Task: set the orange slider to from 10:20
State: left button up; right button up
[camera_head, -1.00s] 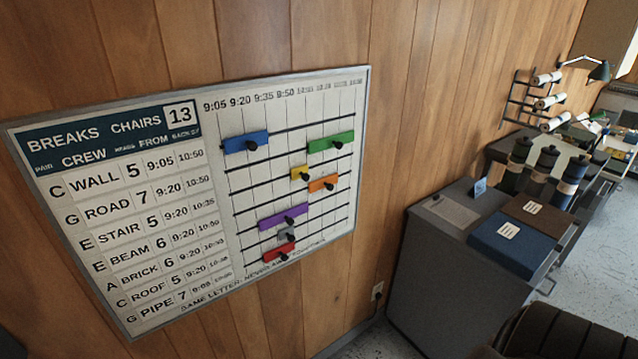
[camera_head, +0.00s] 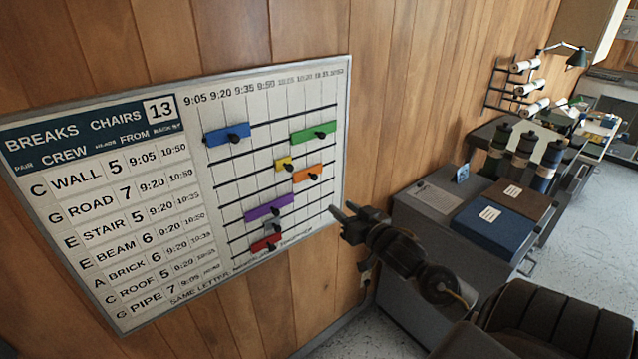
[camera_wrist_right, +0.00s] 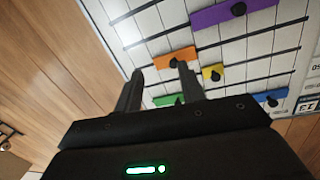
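The orange slider (camera_head: 308,174) sits on a rail of the white wall board (camera_head: 215,185), right of and a little below the yellow slider (camera_head: 284,164). It has a dark knob. Its left end is near the faint 10:05 and 10:20 columns; I cannot tell exactly which. My right gripper (camera_head: 343,210) is open and empty, in front of the board's lower right edge and apart from the slider. In the right wrist view, the orange slider (camera_wrist_right: 176,58) shows beyond and between the spread fingertips (camera_wrist_right: 160,74). My left gripper is out of view.
Other sliders on nearby rails are green (camera_head: 315,132), blue (camera_head: 228,134), purple (camera_head: 268,208), grey and red (camera_head: 266,243). A grey cabinet (camera_head: 430,228) with binders and bottles stands to the right. A dark chair (camera_head: 555,318) is at lower right.

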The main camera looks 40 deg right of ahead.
aim_at(316, 178)
jog(key=shift+t+y, duration=0.3)
jog(key=shift+t, duration=0.2)
jog(key=w+r, duration=0.1)
jog(key=w, duration=0.2)
jog(key=w+r+p, duration=0.1)
jog(key=w, duration=0.1)
jog(key=w+r+p, duration=0.1)
jog(key=w, duration=0.2)
jog(key=shift+w+r, duration=0.3)
jog(key=shift+r, duration=0.05)
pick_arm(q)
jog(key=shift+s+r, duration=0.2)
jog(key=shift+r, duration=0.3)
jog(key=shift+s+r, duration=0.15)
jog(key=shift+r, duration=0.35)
pick_arm(e)
jog(key=shift+w+f, duration=0.1)
jog(key=shift+w, duration=0.6)
jog(key=shift+c, duration=0.3)
grip_shut()
